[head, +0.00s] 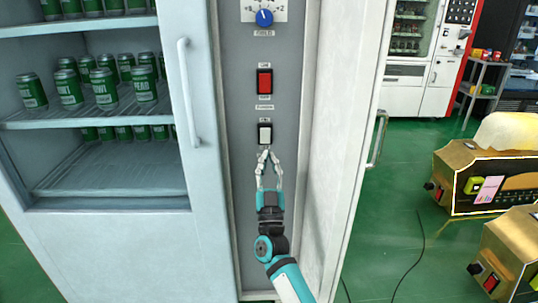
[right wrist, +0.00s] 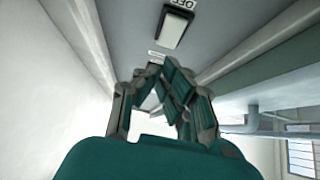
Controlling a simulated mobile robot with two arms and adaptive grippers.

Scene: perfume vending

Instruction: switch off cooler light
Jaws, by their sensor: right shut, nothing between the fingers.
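The cooler's grey control panel (head: 238,160) carries a white rocker switch (head: 265,134) with small labels, below a red rocker switch (head: 264,82). I cannot tell from the labels which one works the light. My right gripper (head: 266,154) is shut and empty, its fingertips just below the white switch. Whether they touch the panel is unclear. In the right wrist view the white switch (right wrist: 174,28) is beyond the fingertips (right wrist: 162,75), beside an upside-down "OFF" label. My left gripper is not in view.
A blue knob (head: 264,18) is at the panel's top. The cooler door (head: 190,100) with a handle is left of the panel, green cans (head: 104,86) behind it. A side door (head: 342,130) with a handle (head: 378,138) stands open at the right. Gold machines (head: 480,180) stand farther right.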

